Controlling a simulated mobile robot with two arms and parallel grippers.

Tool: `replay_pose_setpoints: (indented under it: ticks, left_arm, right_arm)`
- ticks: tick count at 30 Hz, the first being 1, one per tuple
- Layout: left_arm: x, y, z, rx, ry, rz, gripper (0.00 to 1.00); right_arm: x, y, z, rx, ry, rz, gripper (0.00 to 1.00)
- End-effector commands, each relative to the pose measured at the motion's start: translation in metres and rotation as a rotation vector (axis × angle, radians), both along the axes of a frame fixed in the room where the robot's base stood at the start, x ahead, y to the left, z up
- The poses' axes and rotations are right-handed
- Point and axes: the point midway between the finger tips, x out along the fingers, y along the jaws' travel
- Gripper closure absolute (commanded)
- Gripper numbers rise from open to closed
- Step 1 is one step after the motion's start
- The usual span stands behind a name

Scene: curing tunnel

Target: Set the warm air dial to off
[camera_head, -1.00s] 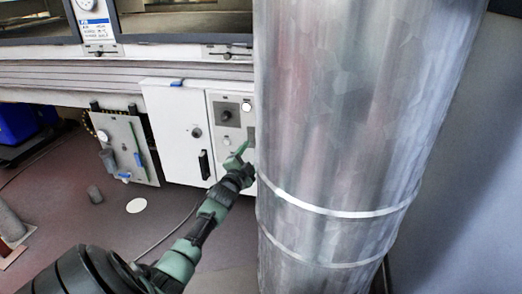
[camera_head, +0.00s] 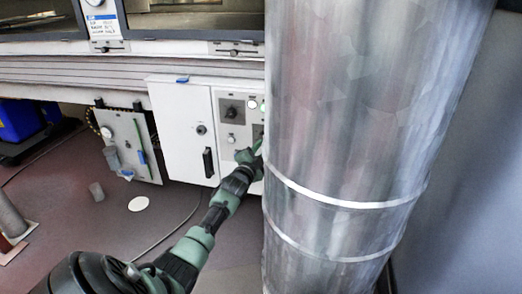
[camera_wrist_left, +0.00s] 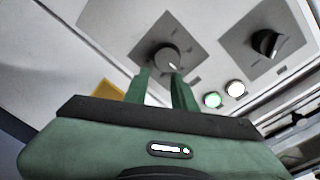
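Two rotary dials show in the left wrist view; no label is readable, so I cannot tell which is the warm air one. One dial (camera_wrist_left: 170,60), a round grey knob on a grey square plate, lies straight ahead of my left gripper (camera_wrist_left: 163,75). The gripper's two green fingers are apart, their tips at the knob's near edge; I cannot tell if they touch it. The other dial (camera_wrist_left: 265,43), a dark knob on a dark plate, is to the right; it also shows in the head view (camera_head: 231,112). In the head view my left gripper (camera_head: 257,150) is at the control panel, partly behind the duct. My right gripper is out of view.
A large metal duct (camera_head: 350,130) stands close on the right and hides the panel's right part. A white cabinet door (camera_head: 182,130) is left of the panel.

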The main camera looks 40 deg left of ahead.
Motion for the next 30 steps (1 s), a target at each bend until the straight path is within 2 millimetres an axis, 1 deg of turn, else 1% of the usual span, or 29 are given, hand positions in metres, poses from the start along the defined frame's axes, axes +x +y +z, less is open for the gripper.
replay_pose_setpoints:
  ticks: [1, 2, 3, 30]
  left_arm:
    - [-0.0002, 0.0003, -0.0001, 0.001, 0.001, 0.001, 0.9]
    - [-0.0002, 0.0003, -0.0001, 0.001, 0.001, 0.001, 0.99]
    - [-0.0002, 0.0003, -0.0001, 0.001, 0.001, 0.001, 1.0]
    - [-0.0003, 0.0005, -0.0002, 0.0, 0.001, 0.001, 1.0]
  right_arm:
    - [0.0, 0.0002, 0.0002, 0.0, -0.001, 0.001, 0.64]
    - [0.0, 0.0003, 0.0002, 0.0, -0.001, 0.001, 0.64]
    - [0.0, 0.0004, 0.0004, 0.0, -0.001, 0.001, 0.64]
    - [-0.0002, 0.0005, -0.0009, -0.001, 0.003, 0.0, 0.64]
